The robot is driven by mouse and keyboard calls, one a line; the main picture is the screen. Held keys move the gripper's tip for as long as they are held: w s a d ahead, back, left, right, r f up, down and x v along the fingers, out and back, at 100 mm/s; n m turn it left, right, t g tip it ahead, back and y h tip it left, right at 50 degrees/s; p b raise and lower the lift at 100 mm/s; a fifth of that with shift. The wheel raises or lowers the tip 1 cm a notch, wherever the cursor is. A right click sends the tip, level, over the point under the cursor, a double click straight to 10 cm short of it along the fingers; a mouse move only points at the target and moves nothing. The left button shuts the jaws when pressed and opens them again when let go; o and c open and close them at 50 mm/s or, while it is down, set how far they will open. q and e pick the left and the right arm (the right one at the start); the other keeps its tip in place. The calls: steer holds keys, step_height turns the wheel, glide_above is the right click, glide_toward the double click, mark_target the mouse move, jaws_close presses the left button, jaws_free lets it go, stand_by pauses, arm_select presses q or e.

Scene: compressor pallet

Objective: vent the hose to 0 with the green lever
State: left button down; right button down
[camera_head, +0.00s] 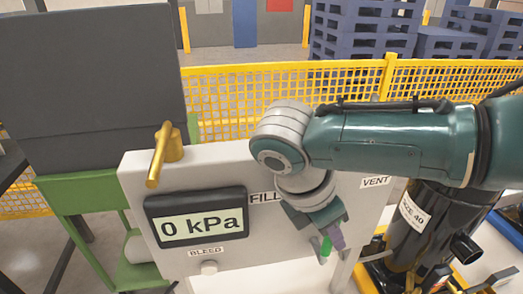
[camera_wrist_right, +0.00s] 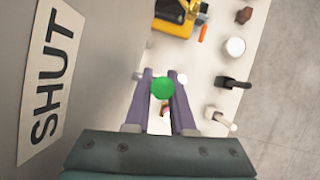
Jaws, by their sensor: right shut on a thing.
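The green lever (camera_head: 326,246) sticks out low at the front of the pale panel (camera_head: 225,172), under my right arm. Its round green end (camera_wrist_right: 162,88) shows in the right wrist view between my purple fingers. My right gripper (camera_head: 333,238) is shut on it; the wrist view also shows the gripper (camera_wrist_right: 164,82). The dark display (camera_head: 198,222) on the panel reads 0 kPa. A VENT label (camera_head: 376,181) is at the panel's right; the FILL label (camera_head: 264,198) is partly covered by my arm. My left gripper is out of view.
A brass handle (camera_head: 160,155) stands atop the panel's left end. A BLEED label (camera_head: 206,252) and white knob (camera_head: 209,268) are below the display. A black cylinder (camera_head: 408,240) stands at right. A yellow mesh fence (camera_head: 250,92) runs behind. A SHUT label (camera_wrist_right: 49,88) shows close by.

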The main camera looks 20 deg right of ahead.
steer(key=shift+a, duration=0.15)
stand_by(0.3)
steer(key=c, duration=0.8)
jaws_free()
steer(key=shift+o, duration=0.2)
steer(key=v, duration=1)
steer(key=shift+a+f, duration=0.1)
steer(key=shift+f, duration=0.05)
